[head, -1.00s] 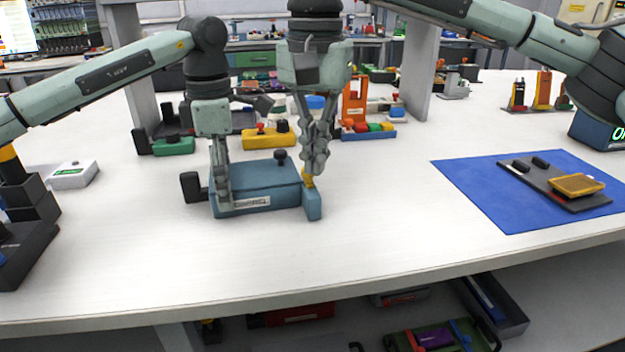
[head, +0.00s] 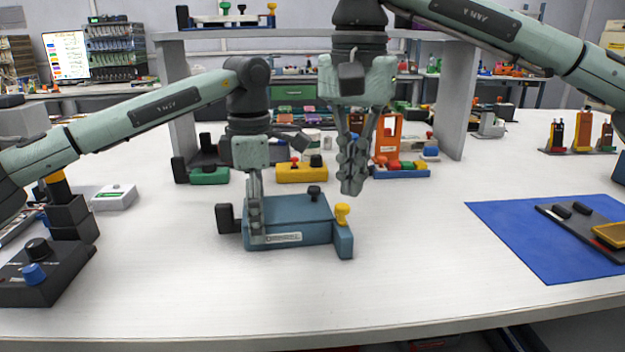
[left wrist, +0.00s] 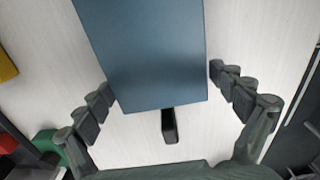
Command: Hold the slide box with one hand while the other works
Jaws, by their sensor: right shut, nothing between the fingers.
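The slide box (head: 285,215) is a blue box on the white table, with a pale label on its front and a black knob on top. A blue end piece (head: 343,240) with a yellow knob (head: 342,213) stands at its right end. My left gripper (head: 255,215) reaches down over the box's left part. In the left wrist view its fingers (left wrist: 160,92) flank the box (left wrist: 155,50), closed about its sides; actual contact is hard to see. My right gripper (head: 351,188) is shut and empty, its tips above and behind the yellow knob, apart from it.
A blue mat (head: 520,235) with a dark plate lies at right. A yellow block (head: 302,173), a green block (head: 208,176) and an orange stand (head: 389,135) are behind the box. A black device (head: 45,275) stands at left. The table in front is clear.

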